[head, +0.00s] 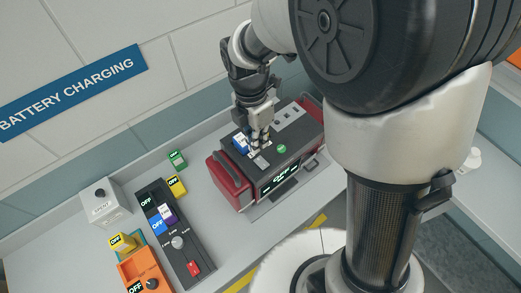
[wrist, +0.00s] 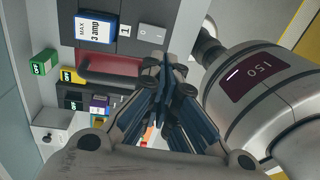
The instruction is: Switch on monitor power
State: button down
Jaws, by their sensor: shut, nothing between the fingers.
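The monitor (head: 288,160) is a dark box with red ends and a red handle, standing on the grey bench. Its front display (head: 279,179) reads OFF. A blue label (head: 240,145) and a pale rocker switch (head: 262,161) are on its top. In the wrist view the blue label (wrist: 95,28) reads MAX 3 amp, and the rocker (wrist: 152,36) sits right of a label marked 1. My gripper (head: 261,145) is shut and empty, above the monitor's top close to the rocker. In the wrist view its fingertips (wrist: 163,68) show just below the rocker; contact cannot be told.
A green button (head: 281,149) and several small switches are also on the monitor's top. Left of it are a black panel with a knob (head: 178,242), green (head: 177,159) and yellow (head: 177,185) boxes, a grey box (head: 99,199) and an orange box (head: 140,270). Bare bench lies between.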

aim_at(259, 166)
jog(key=f, duration=0.6)
jog(key=s+f+b, duration=0.1)
jog(key=f, duration=0.2)
jog(key=shift+d+f, duration=0.35)
jog(key=shift+f, duration=0.05)
jog(key=shift+f, duration=0.15)
jog(key=shift+s+d+f+b, duration=0.15)
jog(key=shift+f+b, duration=0.15)
jog(key=shift+f, duration=0.1)
jog(key=shift+r, duration=0.1)
jog(key=shift+w+a+r+p, duration=0.25)
jog(key=shift+w+a+p, duration=0.2)
jog(key=shift+w, duration=0.2)
